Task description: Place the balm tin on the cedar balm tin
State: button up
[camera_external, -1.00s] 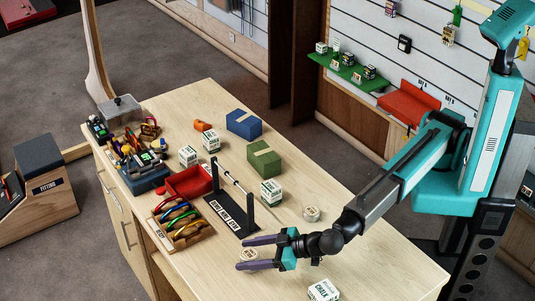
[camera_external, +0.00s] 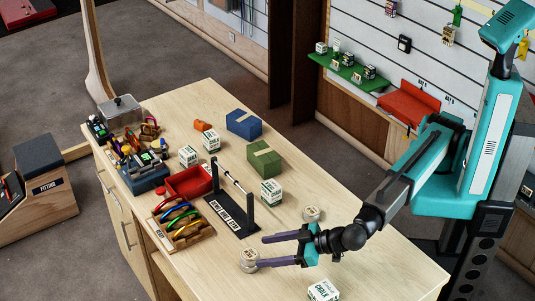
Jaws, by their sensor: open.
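A small pale round tin (camera_external: 249,254) with a printed lid is on the near part of the wooden bench. It appears to rest on a second similar round tin (camera_external: 248,267), nearly in line with it; the lower one is partly hidden. The lettering is too small to tell which is which. Another pale round tin (camera_external: 311,213) stands alone behind my gripper. My gripper (camera_external: 262,251) is open and empty, its two purple fingers pointing left. Its fingertips are just right of the stacked tins, with the nearer finger close to or overlapping them in the view.
A black stand (camera_external: 232,216) with a raised bar and a wooden tray (camera_external: 183,228) of coloured carabiners are left of my gripper. A white chalk box (camera_external: 323,291) lies at the front edge. Another chalk box (camera_external: 271,192) stands behind. The bench to the right is fairly clear.

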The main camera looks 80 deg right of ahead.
jog(key=b+v, duration=0.1)
jog(key=v, duration=0.4)
jog(key=shift+s+r, duration=0.1)
jog(key=shift+s, duration=0.2)
jog(key=shift+w, duration=0.1)
dwell(0.4)
